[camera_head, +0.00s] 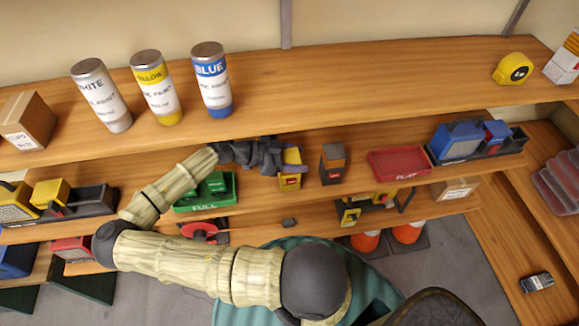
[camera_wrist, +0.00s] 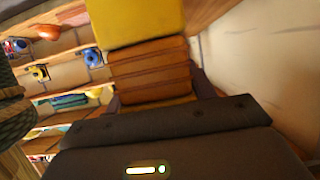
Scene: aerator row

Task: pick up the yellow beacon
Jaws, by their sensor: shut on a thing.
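The yellow beacon (camera_head: 290,181) is in my gripper (camera_head: 287,157) at the middle shelf in the head view. It has a yellow body with a small red label. In the wrist view the beacon's ribbed orange lens (camera_wrist: 150,72) lies between the dark fingers, with a yellow block part beyond it. My gripper is shut on the beacon, and its fingers hide part of it. I cannot tell whether its base touches the shelf.
A green tray (camera_head: 222,204) marked FULL is at left and a red tray (camera_head: 400,163) at right. The upper shelf (camera_head: 330,80) holds several paint cans (camera_head: 211,80) above my arm.

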